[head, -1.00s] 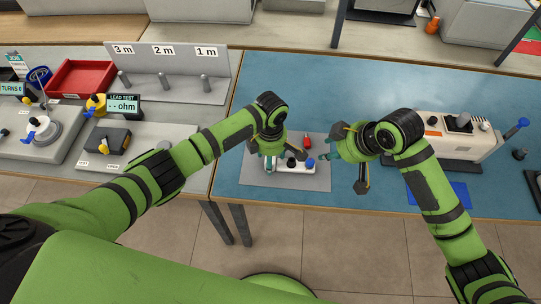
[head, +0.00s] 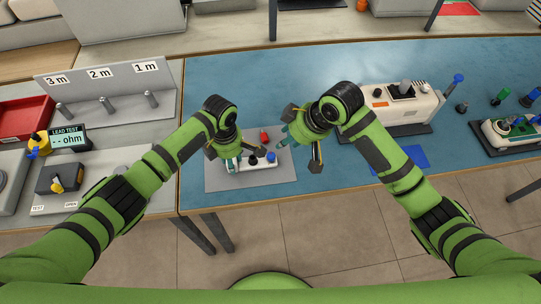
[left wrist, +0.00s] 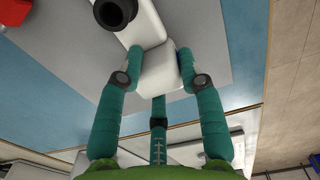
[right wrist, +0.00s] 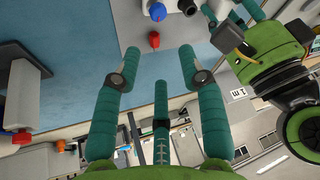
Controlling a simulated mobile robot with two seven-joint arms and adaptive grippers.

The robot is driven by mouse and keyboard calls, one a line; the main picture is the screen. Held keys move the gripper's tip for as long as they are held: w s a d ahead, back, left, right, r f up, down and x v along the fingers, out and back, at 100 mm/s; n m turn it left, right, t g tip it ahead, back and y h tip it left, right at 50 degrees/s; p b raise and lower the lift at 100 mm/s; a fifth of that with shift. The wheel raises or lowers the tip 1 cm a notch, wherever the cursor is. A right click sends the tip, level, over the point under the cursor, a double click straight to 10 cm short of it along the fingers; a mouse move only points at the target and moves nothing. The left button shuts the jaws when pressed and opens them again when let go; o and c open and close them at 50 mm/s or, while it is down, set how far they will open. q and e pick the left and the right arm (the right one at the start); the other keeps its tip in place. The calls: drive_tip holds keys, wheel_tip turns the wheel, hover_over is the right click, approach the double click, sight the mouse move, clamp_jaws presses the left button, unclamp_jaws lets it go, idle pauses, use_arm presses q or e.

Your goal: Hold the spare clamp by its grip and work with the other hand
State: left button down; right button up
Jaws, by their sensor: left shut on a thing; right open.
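A white device with black and blue knobs, apparently the spare clamp (head: 263,166), lies on a grey mat (head: 224,182). My left gripper (head: 238,160) is at its left end. In the left wrist view, the left gripper (left wrist: 159,66) is shut on the clamp's white end block (left wrist: 158,74). My right gripper (head: 284,138) is beside the clamp's right end, open and empty. In the right wrist view, a small red piece (right wrist: 154,40) and the blue knob (right wrist: 158,13) lie beyond the open right gripper (right wrist: 158,60). The clamp's left end is partly hidden in the head view.
A white machine (head: 402,105) with a blue-tipped lever stands to the right. A blue pad (head: 402,158) lies in front of it. A lead test meter (head: 68,140) and a grey stand with pegs (head: 115,90) are at the left. The blue table's back middle is clear.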

sight(272, 156)
drive_tip(key=w+a+f+m+g, duration=0.1)
drive_tip(key=f+m, duration=0.2)
drive_tip(key=m, duration=0.3)
drive_tip(key=a+f+m+g+h, duration=0.1)
drive_tip(key=f+m+g, duration=0.1)
drive_tip(key=f+m, duration=0.2)
drive_tip(key=w+a+f+m+g, duration=0.1)
drive_tip(key=f+m, duration=0.3)
drive_tip(key=m, duration=0.6)
drive_tip(key=shift+w+a+f+g+h, duration=0.25)
drive_tip(key=shift+w+a+g+h, duration=0.1)
drive_tip(key=shift+a+g, duration=0.2)
drive_tip(key=shift+r, duration=1.25)
drive_tip(key=shift+f, duration=1.25)
